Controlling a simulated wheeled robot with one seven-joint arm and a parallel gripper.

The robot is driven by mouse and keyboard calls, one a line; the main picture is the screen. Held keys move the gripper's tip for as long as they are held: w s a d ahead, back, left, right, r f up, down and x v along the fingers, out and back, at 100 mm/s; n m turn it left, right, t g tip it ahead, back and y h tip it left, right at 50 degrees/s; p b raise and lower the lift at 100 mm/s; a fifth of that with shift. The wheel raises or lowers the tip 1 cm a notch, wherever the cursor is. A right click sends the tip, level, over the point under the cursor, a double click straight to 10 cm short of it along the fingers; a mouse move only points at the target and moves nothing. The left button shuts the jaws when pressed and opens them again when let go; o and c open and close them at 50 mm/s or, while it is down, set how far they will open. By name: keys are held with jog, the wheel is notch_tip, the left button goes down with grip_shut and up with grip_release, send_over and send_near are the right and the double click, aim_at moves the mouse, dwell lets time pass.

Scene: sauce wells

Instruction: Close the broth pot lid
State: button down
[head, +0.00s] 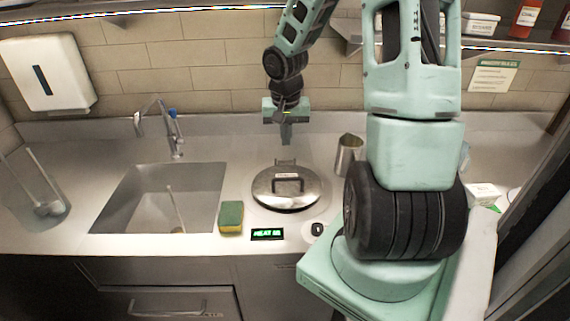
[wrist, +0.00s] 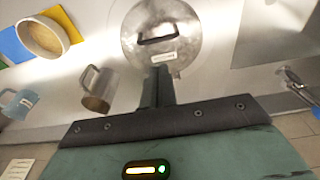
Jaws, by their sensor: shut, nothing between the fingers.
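The broth pot lid (head: 287,187) is a round steel disc with a dark bar handle and a small white label. It lies flat over the round well in the counter, right of the sink, and looks down. It also shows in the wrist view (wrist: 172,52), at the top middle. My gripper (head: 286,141) is shut and empty. It points down behind the lid, above the back of the counter. In the wrist view the shut fingers (wrist: 158,80) reach toward the lid's labelled edge. I cannot tell whether they touch it.
A steel mug (head: 348,155) stands right of the lid. A green and yellow sponge (head: 231,217) and a lit display (head: 267,234) are in front. The sink (head: 150,198) and faucet (head: 160,130) are left. A wooden bowl (wrist: 42,38) shows in the wrist view.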

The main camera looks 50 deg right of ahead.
aim_at(286, 179)
jog(key=f, duration=0.4)
jog(key=d+f, duration=0.1)
jog(key=f, duration=0.4)
jog(key=w+f+b, duration=0.1)
jog(key=f, duration=0.3)
jog(key=shift+d+f, duration=0.15)
jog(key=shift+d, duration=0.15)
